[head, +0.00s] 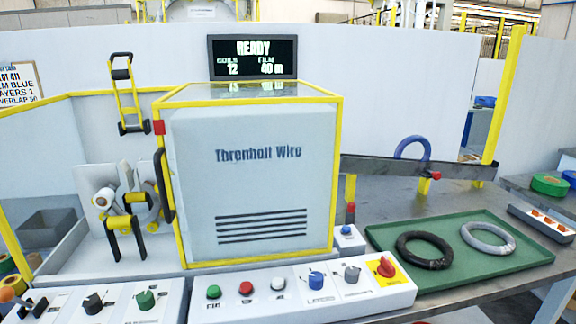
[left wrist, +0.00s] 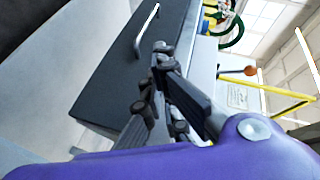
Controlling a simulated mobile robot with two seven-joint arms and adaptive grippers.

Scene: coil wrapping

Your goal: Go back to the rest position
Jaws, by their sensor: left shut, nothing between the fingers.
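My left gripper (left wrist: 153,80) shows in the left wrist view, with its dark fingers shut and nothing held between them. A dark grey box-like surface with a metal handle (left wrist: 146,30) lies behind the fingers; I cannot tell how far away it is. Neither gripper shows in the head view, and my right gripper is in no view. In the head view the wrapping machine (head: 250,180) stands in the middle with its large white door shut. Its display (head: 252,58) reads READY, coils 12, film 40 m.
A control panel (head: 300,295) with buttons and knobs runs along the front. A green tray (head: 460,270) at the right holds a black coil (head: 423,250) and a grey coil (head: 488,238). A blue coil (head: 412,148) stands behind it. A grey bin (head: 45,230) is at the left.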

